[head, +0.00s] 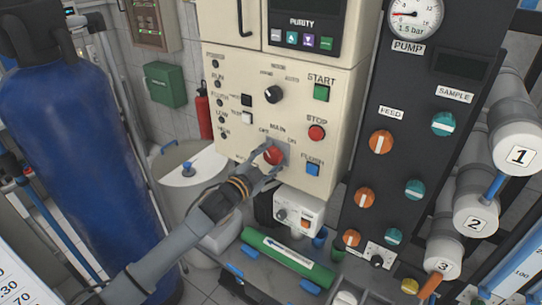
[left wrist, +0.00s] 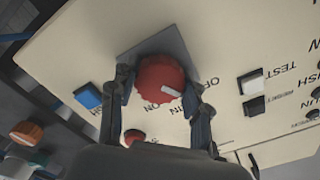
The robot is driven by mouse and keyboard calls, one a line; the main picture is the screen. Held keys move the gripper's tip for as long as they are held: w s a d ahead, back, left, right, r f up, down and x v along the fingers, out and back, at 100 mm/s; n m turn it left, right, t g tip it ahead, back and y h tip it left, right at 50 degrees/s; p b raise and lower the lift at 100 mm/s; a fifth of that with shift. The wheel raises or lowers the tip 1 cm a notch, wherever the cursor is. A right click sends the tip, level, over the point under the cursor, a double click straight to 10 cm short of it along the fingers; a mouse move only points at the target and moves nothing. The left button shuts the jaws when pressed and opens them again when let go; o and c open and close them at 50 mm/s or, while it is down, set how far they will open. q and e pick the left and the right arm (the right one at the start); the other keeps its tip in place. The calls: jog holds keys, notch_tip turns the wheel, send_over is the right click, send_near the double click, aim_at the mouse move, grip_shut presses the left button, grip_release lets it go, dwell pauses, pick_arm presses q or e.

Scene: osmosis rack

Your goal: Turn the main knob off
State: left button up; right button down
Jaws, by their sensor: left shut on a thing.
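The main knob (head: 274,155) is a red round knob on a grey plate, low on the cream control panel (head: 235,75). The labels MAIN, OFF and ON are printed above it in the head view. My left gripper (head: 270,168) reaches it from the lower left and is shut on it. In the left wrist view the fingers of the left gripper (left wrist: 157,85) stand on both sides of the red knob (left wrist: 158,75). Its white pointer mark points to the lower right there, toward the side of the OFF label. My right gripper is not in view.
A green START button (head: 321,92), a red STOP button (head: 316,132) and a blue FLUSH button (head: 312,169) sit right of the knob. A white box (head: 298,212) is below. A black panel (head: 395,120) with orange and teal valves stands right; a blue tank (head: 65,165) stands left.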

pick_arm(q)
jog(key=shift+n, duration=1.2)
jog(key=o, duration=1.2)
jog(key=shift+c, duration=0.2)
jog(key=v, duration=1.2)
